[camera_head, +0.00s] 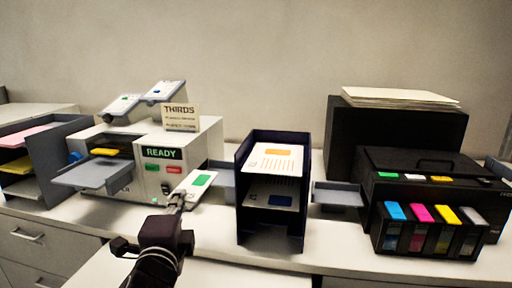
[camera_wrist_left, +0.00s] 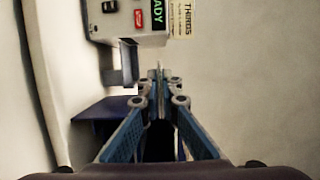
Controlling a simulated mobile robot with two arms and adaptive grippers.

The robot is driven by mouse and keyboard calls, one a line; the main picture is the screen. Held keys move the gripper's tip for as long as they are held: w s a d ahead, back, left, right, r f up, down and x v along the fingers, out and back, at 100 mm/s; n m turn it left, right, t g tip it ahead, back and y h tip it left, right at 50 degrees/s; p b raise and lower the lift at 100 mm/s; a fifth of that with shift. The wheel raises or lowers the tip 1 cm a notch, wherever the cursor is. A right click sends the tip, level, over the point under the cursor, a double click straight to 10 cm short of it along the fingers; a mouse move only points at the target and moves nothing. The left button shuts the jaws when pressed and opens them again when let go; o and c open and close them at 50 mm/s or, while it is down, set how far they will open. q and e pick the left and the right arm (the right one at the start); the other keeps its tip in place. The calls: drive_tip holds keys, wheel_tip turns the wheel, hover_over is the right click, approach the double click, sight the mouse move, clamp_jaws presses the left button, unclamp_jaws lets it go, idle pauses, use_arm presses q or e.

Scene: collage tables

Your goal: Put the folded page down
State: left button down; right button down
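The folded page (camera_head: 188,190) is white with a green patch. In the head view it sits at the fingertips of my left gripper (camera_head: 178,199), in front of the READY machine. In the left wrist view the fingers (camera_wrist_left: 159,88) are close together on a thin, pale edge, which looks like the page seen edge-on. The page appears held above the counter; its height over the surface is hard to tell. My right gripper is not in view.
The folding machine (camera_head: 205,150) with a READY display has a grey tray (camera_head: 92,175) on its left. A dark sorter rack (camera_head: 241,200) holding printed pages stands right of the page. A black printer (camera_head: 420,165) with ink cartridges is further right. Bare counter (camera_head: 215,225) lies below the page.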

use_arm(q)
drive_tip(key=shift+m+h, duration=0.5)
drive_tip(key=shift+h, duration=0.3)
drive_tip(key=s+f, duration=0.5)
drive_tip(key=s+a+f, duration=0.1)
drive_tip(key=s+f, duration=0.4)
drive_tip(key=f, duration=0.1)
drive_tip(key=s+f, duration=0.6)
drive_tip(key=shift+a+f, duration=0.1)
drive_tip(key=shift+a, duration=0.25)
drive_tip(key=shift+w+d+f+h, duration=0.2)
drive_tip(key=shift+d+f+h, duration=0.1)
drive_tip(key=shift+d, duration=0.2)
drive_tip(key=shift+r, duration=0.2)
drive_tip(key=shift+s+a+r, duration=0.15)
drive_tip(key=shift+a+r, duration=0.3)
drive_tip(key=shift+a, duration=0.15)
